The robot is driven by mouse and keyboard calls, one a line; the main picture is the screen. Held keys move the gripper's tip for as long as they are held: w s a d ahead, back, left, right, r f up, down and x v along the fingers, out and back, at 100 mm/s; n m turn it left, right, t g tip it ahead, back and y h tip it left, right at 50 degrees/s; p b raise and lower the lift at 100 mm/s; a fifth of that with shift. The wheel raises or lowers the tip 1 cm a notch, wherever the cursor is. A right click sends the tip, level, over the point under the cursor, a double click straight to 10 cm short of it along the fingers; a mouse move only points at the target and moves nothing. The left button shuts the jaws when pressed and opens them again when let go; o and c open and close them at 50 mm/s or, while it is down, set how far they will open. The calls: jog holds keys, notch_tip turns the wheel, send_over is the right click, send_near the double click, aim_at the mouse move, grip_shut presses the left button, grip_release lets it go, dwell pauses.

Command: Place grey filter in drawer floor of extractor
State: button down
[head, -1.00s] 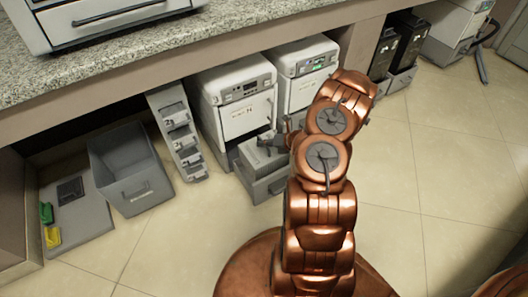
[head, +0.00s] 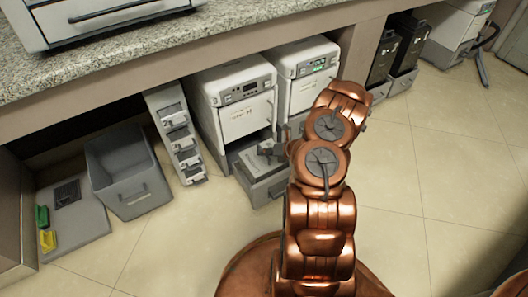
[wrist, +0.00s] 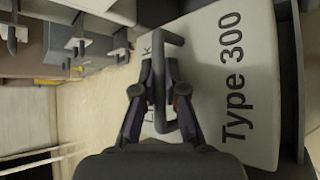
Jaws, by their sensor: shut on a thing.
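The grey filter (wrist: 225,60) is a pale grey block marked "Type 300", with a dark handle (wrist: 188,115), in the wrist view. My gripper (wrist: 158,80) is shut on that handle. In the head view the filter (head: 250,159) is at the open lower drawer (head: 270,190) of a white extractor (head: 238,108). It appears low inside the drawer walls; whether it touches the drawer floor cannot be told. My arm partly covers the drawer's right side, and the fingertips are hard to make out there.
A second white machine (head: 304,85) stands to the right. A narrow grey rack (head: 172,130) and an open grey bin (head: 128,180) stand to the left. A grey board (head: 78,225) with green and yellow pieces lies farther left. The counter (head: 130,60) overhangs the machines. The floor at right is clear.

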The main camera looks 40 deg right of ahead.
jog(key=shift+f, duration=0.25)
jog(key=c, duration=1.2)
grip_release()
jog(key=shift+r, duration=0.1)
